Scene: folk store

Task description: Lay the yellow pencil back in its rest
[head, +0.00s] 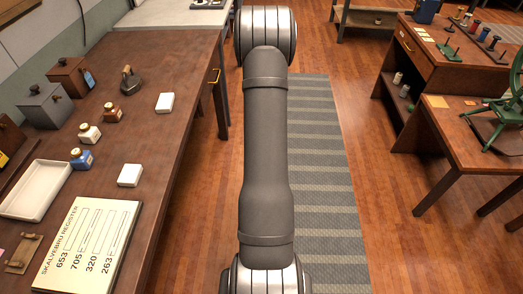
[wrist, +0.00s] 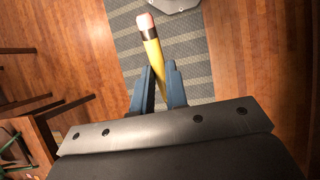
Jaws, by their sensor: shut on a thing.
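In the wrist view, my gripper (wrist: 160,76) is shut on the yellow pencil (wrist: 153,52). The pencil sticks out past the blue fingertips, with its pink eraser end and dark band outermost. Its other end is hidden between the fingers and behind the gripper body. It is held over the floor, clear of any table. In the head view neither the gripper nor the pencil shows. A small tan wooden piece (head: 25,253) lies at the near left of the desk; I cannot tell whether it is the rest.
The desk (head: 165,140) holds a register sheet (head: 88,245), a white tray (head: 38,190), ink bottles (head: 82,158), white blocks (head: 130,175), a dark iron-like object (head: 130,80) and lidded boxes (head: 45,105). A striped rug (head: 318,150) covers the aisle. Tables stand on the right.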

